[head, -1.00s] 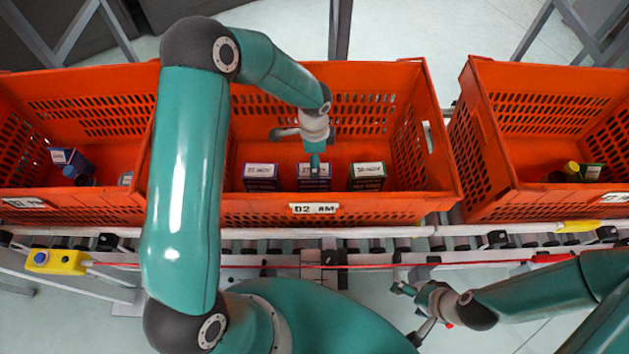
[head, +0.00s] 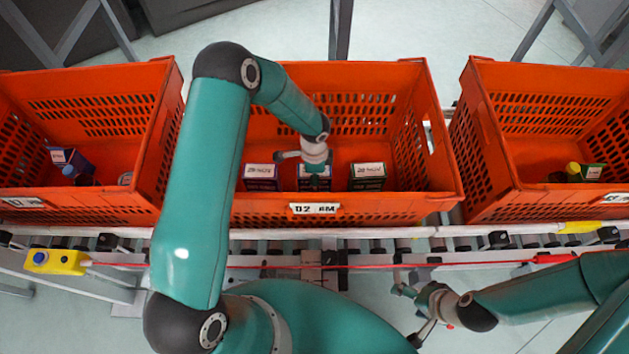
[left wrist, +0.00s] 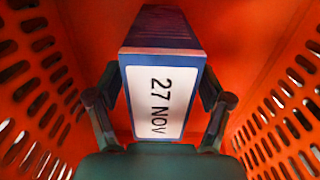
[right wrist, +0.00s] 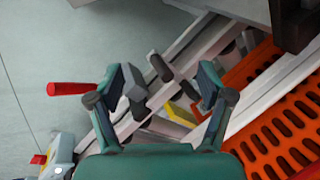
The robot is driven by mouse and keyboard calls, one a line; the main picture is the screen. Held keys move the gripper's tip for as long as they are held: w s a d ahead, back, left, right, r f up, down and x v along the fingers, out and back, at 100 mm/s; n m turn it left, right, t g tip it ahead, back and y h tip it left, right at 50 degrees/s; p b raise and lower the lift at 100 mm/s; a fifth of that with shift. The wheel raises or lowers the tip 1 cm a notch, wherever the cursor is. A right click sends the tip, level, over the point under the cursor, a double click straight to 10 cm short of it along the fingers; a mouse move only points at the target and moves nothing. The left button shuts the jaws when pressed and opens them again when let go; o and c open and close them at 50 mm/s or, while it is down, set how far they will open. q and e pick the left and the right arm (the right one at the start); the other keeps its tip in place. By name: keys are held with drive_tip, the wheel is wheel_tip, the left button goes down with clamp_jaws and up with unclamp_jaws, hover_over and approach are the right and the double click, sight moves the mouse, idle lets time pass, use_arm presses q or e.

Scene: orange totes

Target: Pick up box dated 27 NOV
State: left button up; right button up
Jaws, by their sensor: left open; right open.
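The box labelled 27 NOV (left wrist: 162,100) stands between the spread fingers of my left gripper (left wrist: 158,90) in the left wrist view. Its white label faces the camera, and a gap to the fingers seems to show on each side. In the head view this is the middle box (head: 314,186) in the centre tote (head: 245,212), partly covered by my left gripper (head: 308,163) just above it. The left gripper is open. My right gripper (head: 409,316) is open and empty in front of the conveyor; it also shows in the right wrist view (right wrist: 167,88).
Similar labelled boxes stand on either side, one at left (head: 261,179) and one at right (head: 367,178). The centre tote's walls surround them. A left tote (head: 80,205) and a right tote (head: 560,200) hold other items. The roller conveyor (head: 450,243) runs in front.

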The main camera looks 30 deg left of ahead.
use_arm(q)
drive_tip(key=c, duration=1.5)
drive_tip(key=shift+r, duration=0.25)
